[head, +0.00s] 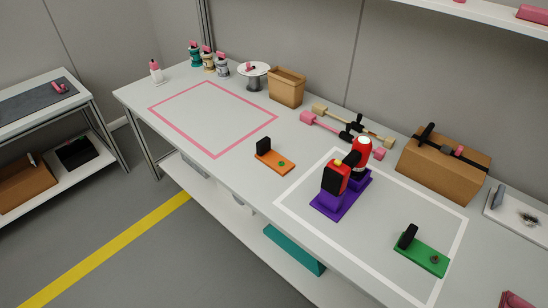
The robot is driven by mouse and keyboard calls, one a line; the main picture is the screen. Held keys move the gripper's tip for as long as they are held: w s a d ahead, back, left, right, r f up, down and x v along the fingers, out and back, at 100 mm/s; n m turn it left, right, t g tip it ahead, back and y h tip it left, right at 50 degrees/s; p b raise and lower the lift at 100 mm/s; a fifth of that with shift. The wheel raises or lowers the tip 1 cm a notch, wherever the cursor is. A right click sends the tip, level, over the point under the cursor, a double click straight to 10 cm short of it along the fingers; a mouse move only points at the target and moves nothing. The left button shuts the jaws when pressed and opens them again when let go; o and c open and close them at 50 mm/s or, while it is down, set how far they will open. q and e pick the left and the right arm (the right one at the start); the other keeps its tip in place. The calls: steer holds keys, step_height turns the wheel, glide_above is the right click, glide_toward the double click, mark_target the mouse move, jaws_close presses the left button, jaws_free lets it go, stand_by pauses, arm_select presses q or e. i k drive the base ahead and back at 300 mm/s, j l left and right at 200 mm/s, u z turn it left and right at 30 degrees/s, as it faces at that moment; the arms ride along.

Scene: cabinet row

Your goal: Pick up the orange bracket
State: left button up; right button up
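The orange bracket (275,162) lies on the white table (213,165) near its front edge, between the pink outlined square and the white outlined square. Neither of my grippers shows in the head view.
A purple stand (340,200) with red and black parts and a green bracket (421,258) sit in the white outline. A cardboard box (286,87), mallet-like tools (318,122) and a brown case (440,172) stand behind. The pink outline (180,93) is empty.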

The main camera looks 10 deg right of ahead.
mark_target(269, 158)
steer(key=i+j+z, duration=0.25)
steer(key=i+j, duration=0.15)
steer(key=i+j+z, duration=0.2)
steer(key=i+j, duration=0.2)
steer(key=j, duration=0.25)
